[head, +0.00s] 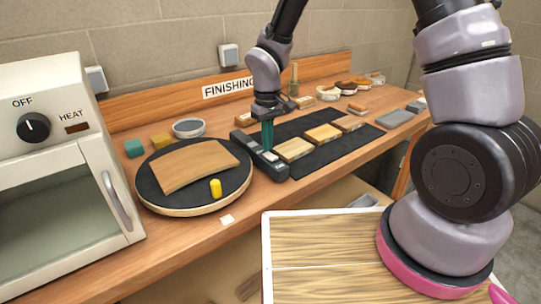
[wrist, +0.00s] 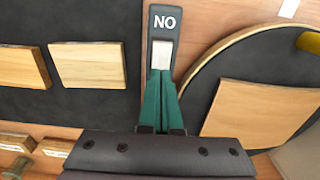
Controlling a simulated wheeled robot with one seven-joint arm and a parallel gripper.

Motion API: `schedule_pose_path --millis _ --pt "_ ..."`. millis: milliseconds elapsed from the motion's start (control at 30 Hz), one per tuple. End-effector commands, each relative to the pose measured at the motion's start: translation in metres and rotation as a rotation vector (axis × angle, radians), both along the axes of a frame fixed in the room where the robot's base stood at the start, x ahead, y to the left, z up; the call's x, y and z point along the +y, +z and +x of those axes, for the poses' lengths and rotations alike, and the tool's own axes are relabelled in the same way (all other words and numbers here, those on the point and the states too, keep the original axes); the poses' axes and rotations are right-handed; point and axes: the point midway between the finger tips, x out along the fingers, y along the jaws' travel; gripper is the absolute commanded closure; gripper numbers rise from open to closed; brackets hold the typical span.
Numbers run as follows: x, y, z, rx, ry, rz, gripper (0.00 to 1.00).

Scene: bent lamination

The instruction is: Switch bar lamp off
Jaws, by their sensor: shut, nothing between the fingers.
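A dark grey bar-shaped unit (head: 262,158) with pale patches on top lies on the bench between the round board and the black mat. In the wrist view its grey plate (wrist: 153,22) carries white letters reading "NO", which is "ON" seen upside down, and a white switch (wrist: 161,54). My gripper (head: 267,148) points down over this unit. Its teal fingers (wrist: 161,74) are shut and empty, with tips at the edge of the white switch. I cannot tell whether they touch it. The fingers and gripper body hide the unit's rest in the wrist view. No lamp glow is distinguishable.
A round black board (head: 150,200) with a wooden panel (head: 195,166) and yellow peg (head: 216,188) lies left. The black mat (head: 345,150) with wooden blocks lies right. A white oven (head: 60,180) stands far left. A wooden tray (head: 320,285) is in front.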

Motion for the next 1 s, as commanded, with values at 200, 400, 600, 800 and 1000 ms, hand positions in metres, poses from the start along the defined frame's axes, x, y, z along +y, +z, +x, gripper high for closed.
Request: schedule_pose_path --millis 200,400,600,800,1000 --pt "0.0 0.019 0.0 -0.002 -0.001 0.001 1.0" --pt "0.0 0.035 0.0 -0.002 -0.001 0.001 1.0" --pt "0.0 0.051 0.001 -0.002 -0.001 0.001 1.0" --pt "0.0 0.06 0.0 -0.001 0.001 0.001 1.0" --pt "0.0 0.06 0.0 0.0 0.001 0.0 1.0"
